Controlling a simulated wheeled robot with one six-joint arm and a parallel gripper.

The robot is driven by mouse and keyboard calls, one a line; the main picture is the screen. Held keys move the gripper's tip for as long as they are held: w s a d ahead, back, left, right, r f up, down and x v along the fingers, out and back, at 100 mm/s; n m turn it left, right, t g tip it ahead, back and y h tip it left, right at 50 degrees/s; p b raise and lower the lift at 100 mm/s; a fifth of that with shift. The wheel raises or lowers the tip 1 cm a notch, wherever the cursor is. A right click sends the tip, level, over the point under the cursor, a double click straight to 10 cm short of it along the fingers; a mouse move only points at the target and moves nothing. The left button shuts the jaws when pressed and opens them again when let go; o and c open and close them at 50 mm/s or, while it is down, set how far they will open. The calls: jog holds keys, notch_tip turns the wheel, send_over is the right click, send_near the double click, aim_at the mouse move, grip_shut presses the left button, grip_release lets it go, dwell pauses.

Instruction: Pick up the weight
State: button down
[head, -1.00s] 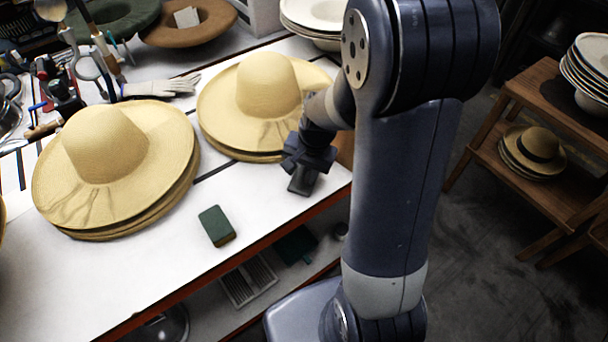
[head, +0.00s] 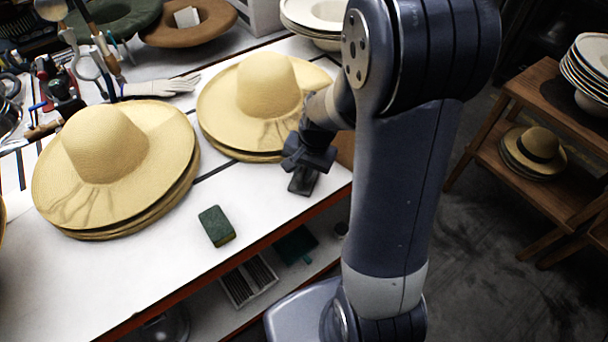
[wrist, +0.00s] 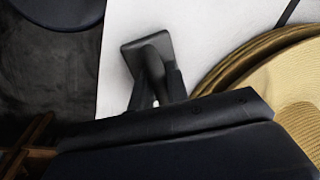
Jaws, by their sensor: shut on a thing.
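The weight (head: 302,182) is a small dark block with an upright handle, near the right front edge of the white table. It also shows in the wrist view (wrist: 132,50), with its flat base beyond the fingers. My gripper (head: 308,166) is above it, pointing down. In the wrist view my gripper (wrist: 158,90) is shut on the weight's handle, with one finger on each side. I cannot tell whether the base touches the table.
A stack of straw hats (head: 265,90) is close behind the weight, and another stack (head: 105,150) is at left. A green block (head: 216,226) lies to the front left. A wooden rack (head: 530,110) stands at right. White table around the green block is clear.

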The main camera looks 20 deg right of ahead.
aim_at(303, 169)
jog(key=shift+r, duration=0.15)
notch_tip(303, 169, up, 10)
jog(key=shift+f, duration=0.1)
dwell(0.4)
jog(key=c, duration=2)
grip_release()
grip_shut()
